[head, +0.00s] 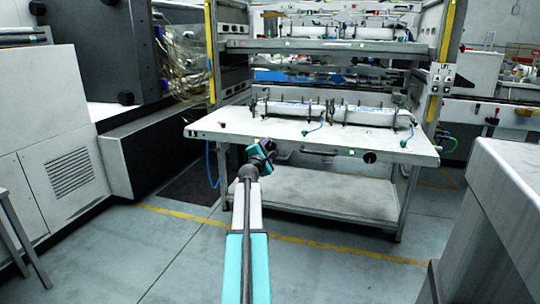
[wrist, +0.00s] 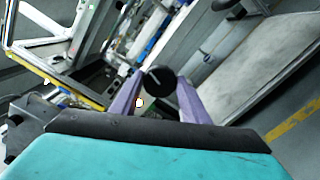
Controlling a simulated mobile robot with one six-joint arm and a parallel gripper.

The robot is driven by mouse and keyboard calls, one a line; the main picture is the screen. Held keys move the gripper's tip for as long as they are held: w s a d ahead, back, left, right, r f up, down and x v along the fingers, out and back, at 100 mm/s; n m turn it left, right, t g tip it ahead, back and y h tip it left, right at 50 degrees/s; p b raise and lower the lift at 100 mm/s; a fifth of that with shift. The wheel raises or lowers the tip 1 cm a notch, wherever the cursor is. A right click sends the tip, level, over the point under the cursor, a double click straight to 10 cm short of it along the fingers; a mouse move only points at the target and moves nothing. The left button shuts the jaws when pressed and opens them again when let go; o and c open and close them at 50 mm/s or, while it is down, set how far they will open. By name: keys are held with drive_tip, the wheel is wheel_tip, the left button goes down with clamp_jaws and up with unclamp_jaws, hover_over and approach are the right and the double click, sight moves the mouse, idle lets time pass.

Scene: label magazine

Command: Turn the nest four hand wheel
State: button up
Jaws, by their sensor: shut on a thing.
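A black round hand wheel (wrist: 160,91) with a pale line on its face sits between the two purple fingers of my gripper (wrist: 160,98) in the wrist view. The fingers are shut on its sides. In the head view my gripper (head: 268,147) is at the front edge of the white table, left of its middle, and hides most of that wheel. No number shows on the wheel, so I cannot tell which nest it belongs to.
The white table (head: 230,132) carries a long label magazine (head: 365,115) with thin upright posts. Another round black part (head: 369,157) is on the table's front edge at right. A lower shelf (head: 330,190) lies beneath. A grey cabinet (head: 510,190) stands at right; the floor between is clear.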

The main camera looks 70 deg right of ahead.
drive_tip(key=m+b, duration=0.2)
drive_tip(key=shift+f+b, duration=0.2)
drive_tip(key=shift+b, duration=0.1)
drive_tip(key=shift+r+m+b, duration=0.1)
drive_tip(key=shift+m+b, duration=1.05)
drive_tip(key=shift+m, duration=0.15)
drive_tip(key=shift+r, duration=0.1)
drive_tip(key=o, duration=1.1)
drive_tip(key=shift+c, duration=0.2)
drive_tip(key=shift+a, duration=0.15)
drive_tip(key=a+p, duration=0.2)
drive_tip(key=a, duration=1.1)
drive_tip(key=shift+s+a, duration=0.25)
drive_tip(key=shift+s, duration=0.1)
